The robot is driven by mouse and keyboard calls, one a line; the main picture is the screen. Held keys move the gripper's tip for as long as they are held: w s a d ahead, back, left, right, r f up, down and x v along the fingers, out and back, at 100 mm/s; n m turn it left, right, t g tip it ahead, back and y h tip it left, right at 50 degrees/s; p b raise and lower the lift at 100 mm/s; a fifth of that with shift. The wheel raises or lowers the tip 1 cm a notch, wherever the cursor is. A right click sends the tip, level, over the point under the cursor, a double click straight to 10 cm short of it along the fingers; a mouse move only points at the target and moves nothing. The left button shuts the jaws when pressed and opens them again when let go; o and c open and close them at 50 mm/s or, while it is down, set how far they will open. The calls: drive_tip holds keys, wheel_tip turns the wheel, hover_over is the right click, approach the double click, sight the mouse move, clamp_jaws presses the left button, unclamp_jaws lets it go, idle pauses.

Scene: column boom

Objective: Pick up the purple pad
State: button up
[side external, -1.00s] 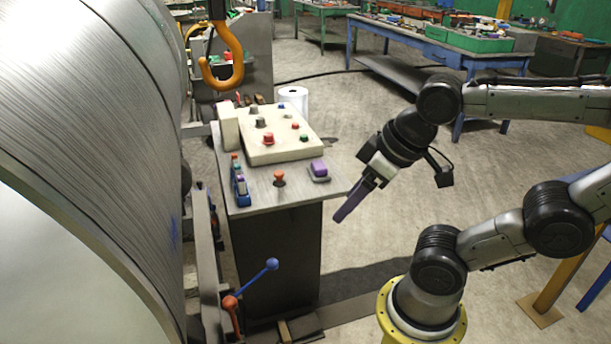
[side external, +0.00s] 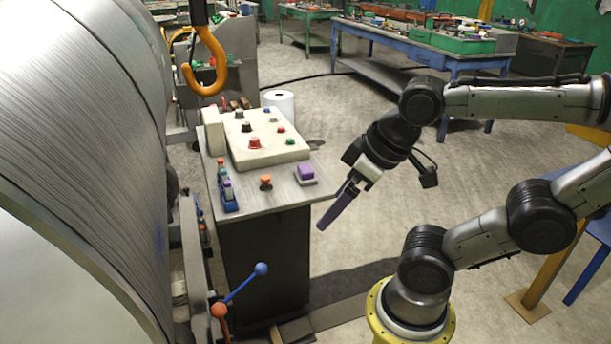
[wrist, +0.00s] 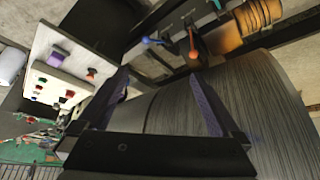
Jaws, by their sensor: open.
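The purple pad (side external: 306,172) is a small block on a grey base at the right front of the control desk top (side external: 285,194). In the wrist view the pad (wrist: 58,57) shows at the upper left, outside the space between the fingers. My gripper (side external: 321,226) has long purple fingers pointing down and left. In the side view it appears right of the desk edge and lower than the pad, apart from it. In the wrist view my gripper (wrist: 158,76) is open and empty, with the fingers wide apart.
An orange knob (side external: 266,182) and a blue rack of small buttons (side external: 227,188) are left of the pad. A raised cream panel (side external: 262,148) with several knobs is behind it. A large metal drum (side external: 80,130) and orange hook (side external: 210,75) are left.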

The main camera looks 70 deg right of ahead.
drive_tip(key=w+d+r+m, duration=0.2)
drive_tip(key=w+d+r, duration=0.1)
drive_tip(key=w+r, duration=0.6)
drive_tip(key=m+g, duration=0.6)
drive_tip(key=m, duration=0.2)
hover_over(306, 168)
wheel_tip(306, 168, down, 15)
drive_tip(key=f, duration=0.7)
drive_tip(key=shift+s+a+f, duration=0.1)
drive_tip(key=shift+a+f, duration=0.15)
drive_tip(key=shift+f, duration=0.15)
drive_tip(key=shift+d+f, duration=0.15)
drive_tip(key=shift+f, duration=1.3)
drive_tip(key=shift+d+f, duration=0.1)
drive_tip(key=shift+f, duration=1.35)
